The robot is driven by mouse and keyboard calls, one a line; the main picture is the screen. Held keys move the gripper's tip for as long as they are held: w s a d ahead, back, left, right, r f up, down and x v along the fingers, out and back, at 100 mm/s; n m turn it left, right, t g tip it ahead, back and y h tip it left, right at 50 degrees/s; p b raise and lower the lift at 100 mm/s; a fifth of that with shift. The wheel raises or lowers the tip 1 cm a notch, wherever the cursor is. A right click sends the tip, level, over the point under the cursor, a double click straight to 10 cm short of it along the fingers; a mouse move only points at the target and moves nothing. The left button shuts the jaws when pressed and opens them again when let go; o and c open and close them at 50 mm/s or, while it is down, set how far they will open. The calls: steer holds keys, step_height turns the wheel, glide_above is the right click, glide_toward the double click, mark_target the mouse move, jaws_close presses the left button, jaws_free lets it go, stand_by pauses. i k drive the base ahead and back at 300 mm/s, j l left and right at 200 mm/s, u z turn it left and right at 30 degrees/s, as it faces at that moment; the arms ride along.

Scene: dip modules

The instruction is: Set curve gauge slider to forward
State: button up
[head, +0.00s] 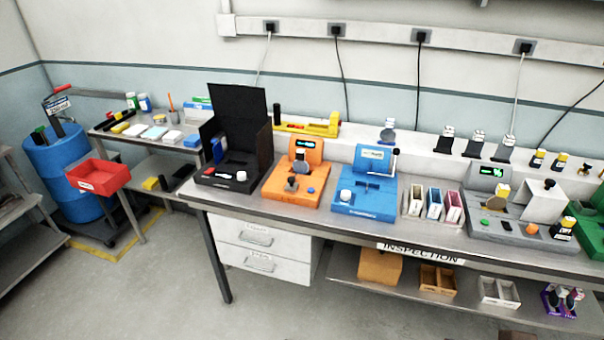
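No label in view can be read as "curve gauge", so I cannot tell which bench device it is. A blue device (365,197) stands mid-bench with a white knob, dark slots and an upright lever at its right. An orange device (281,190) to its left has a small lit display and a grey round part. A grey device (482,212) at the right has a green display, a round dial and small buttons. A black open-lidded box (240,130) stands at the bench's left. Slider positions are too small to tell. My gripper is not in view.
The inspection bench (330,228) runs along the wall, with a drawer unit (262,252) and lower shelf below. Three small bins (433,207) sit between the blue and grey devices. A side table, red bin (98,177) and blue barrel (55,155) stand left. Floor in front is clear.

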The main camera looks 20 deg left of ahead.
mark_target(292, 186)
steer(key=i+j, duration=0.15)
steer(key=i, duration=0.25)
steer(key=i+j+u, duration=0.15)
steer(key=i, duration=0.25)
